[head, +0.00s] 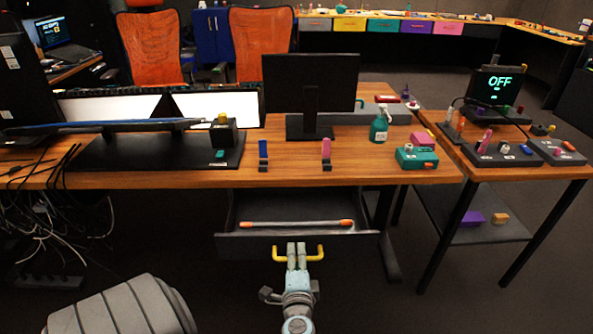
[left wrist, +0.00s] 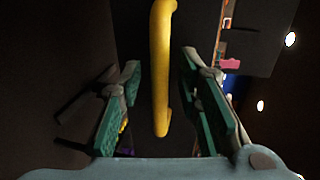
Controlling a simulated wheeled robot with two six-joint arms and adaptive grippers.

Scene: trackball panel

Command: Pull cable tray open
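The dark grey cable tray (head: 222,245) hangs under the front desk and stands out from beneath the desk edge, so its inside shows. A grey rod with orange ends (head: 296,224) lies across it. A yellow handle (head: 316,255) sits on its front. My left gripper (head: 297,250) is at the middle of the handle. In the left wrist view the handle (left wrist: 160,70) runs between the two green-padded fingers of my left gripper (left wrist: 167,105), with a gap on each side. The fingers are open. My right gripper is not in view.
The wooden desk (head: 340,177) above the tray bears a monitor (head: 310,85), a green spray bottle (head: 379,127) and a teal box (head: 416,158). A side table (head: 462,155) stands to the right. Loose cables (head: 45,220) hang at the left. Floor in front of the tray looks clear.

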